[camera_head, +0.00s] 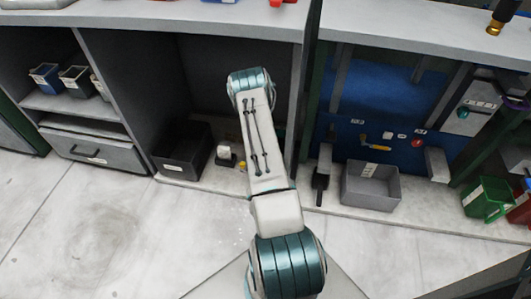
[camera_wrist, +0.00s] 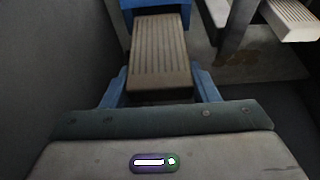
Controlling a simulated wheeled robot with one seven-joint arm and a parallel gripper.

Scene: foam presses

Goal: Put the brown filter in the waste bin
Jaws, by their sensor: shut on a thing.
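The brown filter (camera_wrist: 160,58), a ribbed block, is between the blue fingers of my gripper (camera_wrist: 160,88) in the wrist view. The gripper is shut on it. The filter's far end meets a blue part at the top of that view. In the head view my arm reaches into the dark middle bay of the cabinet, and its forearm hides the gripper and the filter. I cannot tell which container is the waste bin; a black open bin (camera_head: 182,155) and a grey open bin (camera_head: 371,188), both labelled, stand low in the cabinet.
A pale ribbed filter (camera_wrist: 294,16) is at the wrist view's upper right. A dark wall (camera_wrist: 40,70) runs close on the left there. Green (camera_head: 488,200) and red (camera_head: 522,212) bins stand at the head view's right. The floor (camera_head: 90,230) at the left is clear.

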